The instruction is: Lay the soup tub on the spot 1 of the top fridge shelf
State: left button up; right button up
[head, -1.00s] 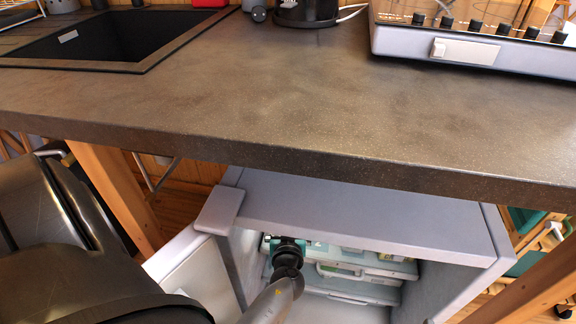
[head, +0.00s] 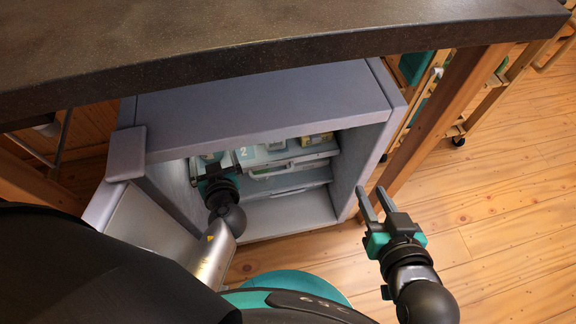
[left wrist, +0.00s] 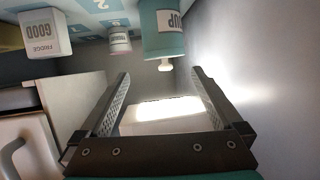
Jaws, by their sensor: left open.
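The soup tub (left wrist: 163,32) is teal with a white label and a pale knob. It stands on the top fridge shelf (left wrist: 190,10) in the left wrist view, which looks upside down. Which numbered spot is under it is hidden. My left gripper (left wrist: 160,88) is open and empty, with the tub a little beyond its fingertips. In the head view my left gripper (head: 207,172) is inside the fridge (head: 260,105), near the spot 1 mark (head: 212,156), and I cannot make out the tub there. My right gripper (head: 373,190) is open and empty outside the fridge.
A white box (left wrist: 45,32) and a small jar (left wrist: 119,40) also stand on the shelf. The fridge door (head: 150,215) is open at the left. The dark counter (head: 250,35) overhangs above.

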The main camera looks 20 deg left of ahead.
pick_arm(q)
jog(key=s+d+r+m+h, duration=0.2)
jog(key=d+r+m+h, duration=0.3)
jog(key=d, duration=0.5)
jog(key=s+d+r+m+h, duration=0.3)
jog(key=d+h, duration=0.4)
jog(key=d, duration=0.4)
notch_tip(320, 180, up, 3)
jog(key=shift+s+f+m+t+h, duration=0.2)
jog(key=shift+m+t+h, duration=0.1)
jog(key=shift+m, duration=0.6)
jog(key=shift+d, duration=0.1)
